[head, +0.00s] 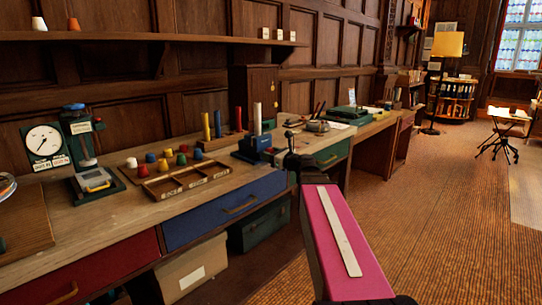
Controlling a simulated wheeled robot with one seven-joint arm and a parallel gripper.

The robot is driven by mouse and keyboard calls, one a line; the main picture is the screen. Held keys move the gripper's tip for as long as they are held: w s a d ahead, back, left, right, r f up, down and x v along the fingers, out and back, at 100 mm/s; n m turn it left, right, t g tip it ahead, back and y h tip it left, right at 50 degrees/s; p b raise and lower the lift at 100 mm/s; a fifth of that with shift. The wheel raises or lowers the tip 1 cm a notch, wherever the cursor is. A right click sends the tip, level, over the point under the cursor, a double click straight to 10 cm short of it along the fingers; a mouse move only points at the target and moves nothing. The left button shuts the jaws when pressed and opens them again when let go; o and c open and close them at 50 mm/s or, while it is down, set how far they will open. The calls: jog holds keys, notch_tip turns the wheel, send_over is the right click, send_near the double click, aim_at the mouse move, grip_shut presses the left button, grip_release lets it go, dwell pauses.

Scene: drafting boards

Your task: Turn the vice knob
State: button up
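A small blue device that looks like the vice (252,148) stands on the wooden workbench, near its front edge, left of my arm. A pale upright cylinder (257,118) rises from it. My gripper (291,146) is at the far end of my pink arm, just right of the vice and over the bench's front edge. It is small and dark, and I cannot tell its fingers apart or whether it is open or shut. I cannot make out the vice knob clearly; the side of the vice toward my gripper is crowded by dark parts.
Left of the vice, a wooden tray (187,180) and several coloured pegs stand on the bench (110,212). A dial gauge (44,142) is further left. Blue (225,208) and red drawers face me below. Open floor (440,215) lies to the right.

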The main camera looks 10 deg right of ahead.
jog(key=shift+n, duration=0.4)
